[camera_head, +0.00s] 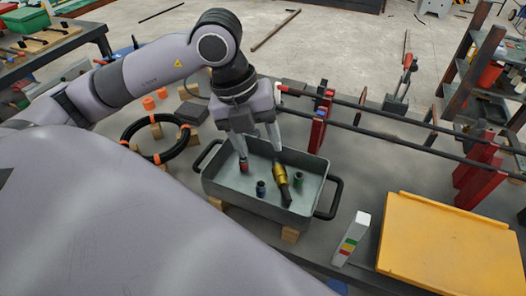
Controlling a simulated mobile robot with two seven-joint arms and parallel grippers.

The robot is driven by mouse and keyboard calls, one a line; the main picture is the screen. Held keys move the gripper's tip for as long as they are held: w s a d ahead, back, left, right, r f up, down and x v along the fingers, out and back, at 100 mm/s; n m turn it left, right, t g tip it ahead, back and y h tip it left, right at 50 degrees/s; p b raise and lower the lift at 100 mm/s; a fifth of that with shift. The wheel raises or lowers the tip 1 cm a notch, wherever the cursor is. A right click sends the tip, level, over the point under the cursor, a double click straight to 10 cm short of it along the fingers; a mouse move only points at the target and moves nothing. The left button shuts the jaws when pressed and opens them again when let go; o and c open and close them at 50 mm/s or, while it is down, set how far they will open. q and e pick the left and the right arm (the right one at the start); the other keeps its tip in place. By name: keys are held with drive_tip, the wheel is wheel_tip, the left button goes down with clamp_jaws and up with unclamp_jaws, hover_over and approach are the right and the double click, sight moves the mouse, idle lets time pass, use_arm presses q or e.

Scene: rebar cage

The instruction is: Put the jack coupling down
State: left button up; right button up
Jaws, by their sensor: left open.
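The grey tray (248,206) with black side handles stands on the bench in the middle of the view. A brass-yellow piece with a dark end, which looks like the jack coupling (281,174), lies tilted in it, right of centre. A red-marked piece (243,166), a blue-topped piece (261,188) and a green-topped piece (298,179) are also in the tray. My left gripper (261,153) is over the tray's far side, pointing down. Its fingers are spread, with the yellow piece close to the right fingertip and the red-marked one below the left. My right gripper is out of view.
Long dark bars (388,139) run across red supports (317,130) behind and right of the tray. A black hose coil (160,154) lies to the left. A yellow panel (452,246) and a white block with coloured bands (351,238) are at front right.

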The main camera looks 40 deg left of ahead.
use_arm(q)
drive_tip(key=v, duration=0.7)
drive_tip(key=shift+r, duration=0.25)
drive_tip(key=shift+a, duration=0.15)
